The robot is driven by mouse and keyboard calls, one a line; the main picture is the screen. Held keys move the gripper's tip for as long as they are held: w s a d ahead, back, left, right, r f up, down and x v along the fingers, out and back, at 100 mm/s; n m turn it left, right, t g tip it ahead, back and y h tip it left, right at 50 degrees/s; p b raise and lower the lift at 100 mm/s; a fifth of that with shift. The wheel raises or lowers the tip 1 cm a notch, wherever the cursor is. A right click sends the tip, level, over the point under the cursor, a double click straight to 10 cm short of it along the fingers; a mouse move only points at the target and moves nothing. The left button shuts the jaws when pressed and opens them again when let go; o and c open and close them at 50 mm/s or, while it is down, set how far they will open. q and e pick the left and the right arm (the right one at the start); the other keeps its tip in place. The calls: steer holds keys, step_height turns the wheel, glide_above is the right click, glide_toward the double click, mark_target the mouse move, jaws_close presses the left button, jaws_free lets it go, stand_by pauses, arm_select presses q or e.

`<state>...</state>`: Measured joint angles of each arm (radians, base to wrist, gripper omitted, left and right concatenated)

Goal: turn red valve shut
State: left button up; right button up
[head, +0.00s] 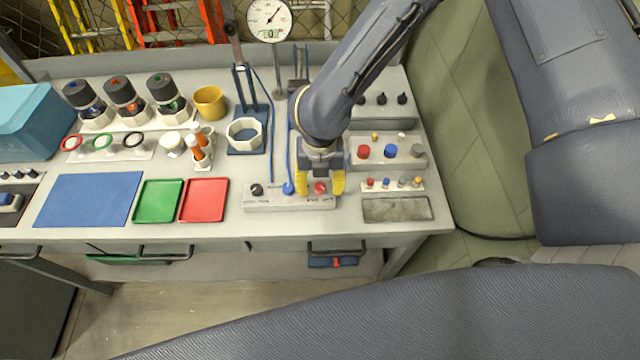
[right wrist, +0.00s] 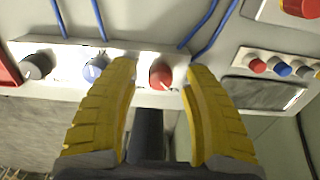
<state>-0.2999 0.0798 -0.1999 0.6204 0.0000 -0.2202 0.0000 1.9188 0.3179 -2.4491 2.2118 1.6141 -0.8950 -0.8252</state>
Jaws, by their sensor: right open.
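The red valve (head: 320,187) is a small red knob at the right end of a pale valve strip (head: 272,203) near the bench's front edge. My right gripper (head: 320,186) is open, with one yellow finger on each side of the red valve in the head view. In the right wrist view the red valve (right wrist: 161,74) shows between the open fingers (right wrist: 160,78), with a gap on both sides. A blue valve (head: 288,188) and a dark valve (head: 257,190) sit to its left on the same strip. My left gripper is not in view.
Blue tubes (head: 270,130) run back from the strip. A block with red, blue and grey knobs (head: 390,151) stands to the right, behind a row of small pegs (head: 395,184). Red (head: 204,201) and green trays (head: 158,202) lie to the left.

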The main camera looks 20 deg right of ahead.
steer(key=shift+f, duration=0.25)
jaws_close()
stand_by(0.3)
